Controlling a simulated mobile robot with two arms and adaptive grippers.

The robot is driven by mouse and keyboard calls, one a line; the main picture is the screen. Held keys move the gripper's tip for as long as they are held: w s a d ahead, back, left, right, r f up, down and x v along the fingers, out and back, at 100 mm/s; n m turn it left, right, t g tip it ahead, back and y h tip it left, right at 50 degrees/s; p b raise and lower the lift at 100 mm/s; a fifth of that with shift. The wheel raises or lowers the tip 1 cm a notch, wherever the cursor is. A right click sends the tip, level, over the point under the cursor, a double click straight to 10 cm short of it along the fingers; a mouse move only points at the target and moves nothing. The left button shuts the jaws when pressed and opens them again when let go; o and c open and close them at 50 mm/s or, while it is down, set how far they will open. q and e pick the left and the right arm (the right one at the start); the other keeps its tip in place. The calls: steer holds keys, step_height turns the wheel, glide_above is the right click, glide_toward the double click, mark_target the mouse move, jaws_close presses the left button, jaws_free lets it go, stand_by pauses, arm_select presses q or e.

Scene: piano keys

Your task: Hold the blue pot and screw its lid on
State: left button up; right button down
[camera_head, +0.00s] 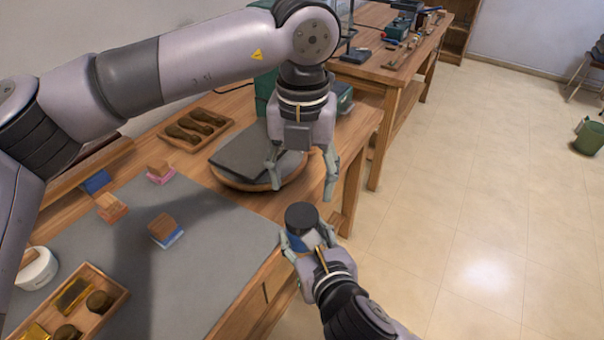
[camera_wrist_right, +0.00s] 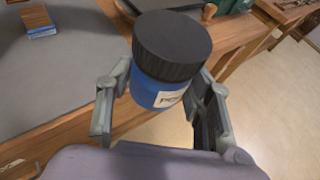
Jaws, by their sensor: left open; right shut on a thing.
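The blue pot (camera_wrist_right: 157,92) is upright between the fingers of my right gripper (camera_wrist_right: 165,110), which is shut on it. The black lid (camera_wrist_right: 172,46) sits on top of the pot; how tightly it is screwed I cannot tell. In the head view the lid (camera_head: 301,217) hides most of the pot (camera_head: 300,241), and the right gripper (camera_head: 308,250) holds it beyond the table's front edge. My left gripper (camera_head: 303,180) is open and empty, pointing down above the lid and apart from it.
A round wooden stand with a dark slab (camera_head: 250,160) lies behind the left gripper. Wooden trays (camera_head: 196,130) with dark-handled tools and small wooden blocks on coloured bases (camera_head: 165,230) are on the workbench (camera_head: 240,310). A white tub (camera_head: 37,268) stands at left.

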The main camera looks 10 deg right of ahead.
mark_target(302, 214)
arm_select(q)
steer(key=shift+f, duration=3.95)
steer(key=shift+c, duration=0.3)
steer(key=c, duration=0.9)
steer(key=m, duration=0.4)
steer(key=shift+c, duration=0.2)
steer(key=m, duration=0.5)
steer(key=shift+m, duration=0.4)
steer(key=m, duration=0.9)
steer(key=o, duration=1.3)
